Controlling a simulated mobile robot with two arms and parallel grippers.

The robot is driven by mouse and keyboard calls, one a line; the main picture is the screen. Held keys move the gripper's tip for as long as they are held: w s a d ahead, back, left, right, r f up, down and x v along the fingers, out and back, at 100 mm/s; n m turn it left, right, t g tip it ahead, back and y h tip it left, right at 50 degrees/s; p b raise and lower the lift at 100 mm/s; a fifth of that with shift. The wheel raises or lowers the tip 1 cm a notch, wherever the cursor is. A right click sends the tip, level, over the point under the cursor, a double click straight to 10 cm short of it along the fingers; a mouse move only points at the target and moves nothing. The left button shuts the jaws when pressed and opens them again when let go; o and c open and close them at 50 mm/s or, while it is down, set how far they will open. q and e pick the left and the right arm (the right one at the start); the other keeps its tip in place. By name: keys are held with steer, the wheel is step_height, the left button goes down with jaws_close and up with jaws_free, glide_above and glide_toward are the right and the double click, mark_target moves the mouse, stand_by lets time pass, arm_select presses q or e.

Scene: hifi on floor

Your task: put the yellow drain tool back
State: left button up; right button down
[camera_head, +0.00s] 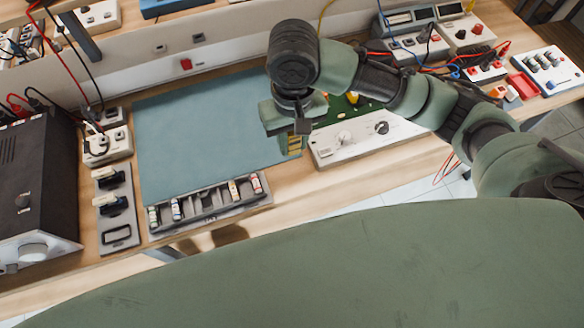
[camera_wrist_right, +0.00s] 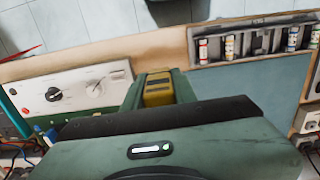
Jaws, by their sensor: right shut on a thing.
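My right gripper (camera_head: 292,138) is above the front right edge of the blue-green mat (camera_head: 200,130), beside the white front panel. In the right wrist view my right gripper (camera_wrist_right: 160,86) is shut on a yellow block-like tool with dark marks (camera_wrist_right: 158,95), taken to be the yellow drain tool. A grey slotted rack (camera_head: 215,208) lies along the bench's front edge, left of the gripper. It holds several small banded pieces at its ends; its middle looks empty. My left gripper is not in view.
A white panel with knobs (camera_head: 365,140) and a green board stand right of the gripper. A grey holder with black-handled pieces (camera_head: 118,205) and a black power unit (camera_head: 35,185) are at left. Instruments with cables (camera_head: 470,40) fill the back right. The mat is clear.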

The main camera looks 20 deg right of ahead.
step_height(320, 180, down, 10)
steer(key=shift+r, duration=0.15)
step_height(320, 180, down, 4)
steer(key=shift+f+p, duration=0.1)
steer(key=shift+p, duration=0.25)
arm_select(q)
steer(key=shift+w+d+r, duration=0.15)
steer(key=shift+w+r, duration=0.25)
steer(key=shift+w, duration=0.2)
arm_select(e)
steer(key=c, duration=1.1)
jaws_free()
steer(key=shift+f, duration=0.1)
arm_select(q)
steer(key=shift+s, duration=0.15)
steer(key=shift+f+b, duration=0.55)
arm_select(e)
step_height(320, 180, up, 12)
steer(key=shift+r, duration=0.15)
